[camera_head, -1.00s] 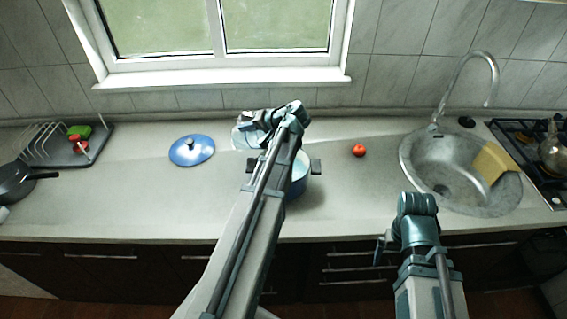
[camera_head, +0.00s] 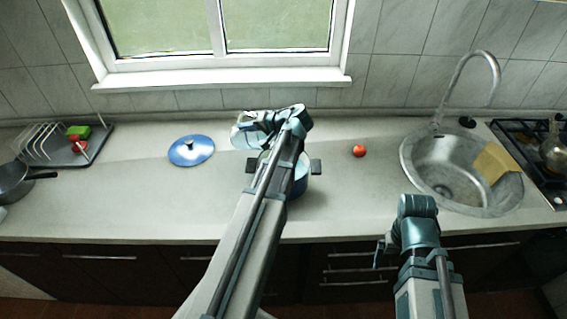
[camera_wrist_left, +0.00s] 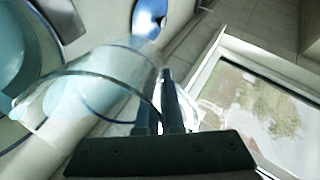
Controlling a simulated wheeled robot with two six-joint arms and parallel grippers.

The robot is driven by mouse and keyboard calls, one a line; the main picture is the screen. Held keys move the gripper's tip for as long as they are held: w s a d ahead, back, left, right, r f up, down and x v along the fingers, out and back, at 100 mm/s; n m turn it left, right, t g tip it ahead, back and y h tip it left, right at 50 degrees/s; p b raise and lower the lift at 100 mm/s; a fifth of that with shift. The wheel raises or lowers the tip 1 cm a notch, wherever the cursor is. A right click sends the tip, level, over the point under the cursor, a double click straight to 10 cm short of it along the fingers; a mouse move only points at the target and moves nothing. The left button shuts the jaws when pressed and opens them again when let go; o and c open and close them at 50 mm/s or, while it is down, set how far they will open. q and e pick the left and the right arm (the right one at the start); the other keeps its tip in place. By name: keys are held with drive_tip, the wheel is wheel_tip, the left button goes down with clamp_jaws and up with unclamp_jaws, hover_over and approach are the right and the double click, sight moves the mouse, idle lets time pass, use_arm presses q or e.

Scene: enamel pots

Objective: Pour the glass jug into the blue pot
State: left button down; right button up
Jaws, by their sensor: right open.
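The blue pot (camera_head: 299,187) stands on the counter with dark side handles, partly hidden behind my left arm. Part of it shows at the left edge of the wrist view (camera_wrist_left: 18,60). My left gripper (camera_head: 262,122) is shut on the clear glass jug (camera_head: 241,134), at the pot's back left. In the wrist view the fingers (camera_wrist_left: 162,105) close at the jug's side (camera_wrist_left: 95,85); the jug looks tilted toward the pot. I cannot tell whether anything flows. My right gripper (camera_head: 381,252) is open and empty at the counter's front edge, far from the pot.
A blue lid (camera_head: 191,150) lies left of the jug. A red tomato-like item (camera_head: 359,151) is right of the pot. The sink (camera_head: 460,172) with a yellow cloth is at right, the hob (camera_head: 548,155) beyond. A dish rack (camera_head: 62,147) and pan (camera_head: 14,180) are at left.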

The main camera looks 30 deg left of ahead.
use_arm(q)
drive_tip(key=shift+d+y+b, duration=0.15)
drive_tip(key=shift+y+b, duration=0.15)
drive_tip(key=shift+b, duration=0.25)
idle(0.7)
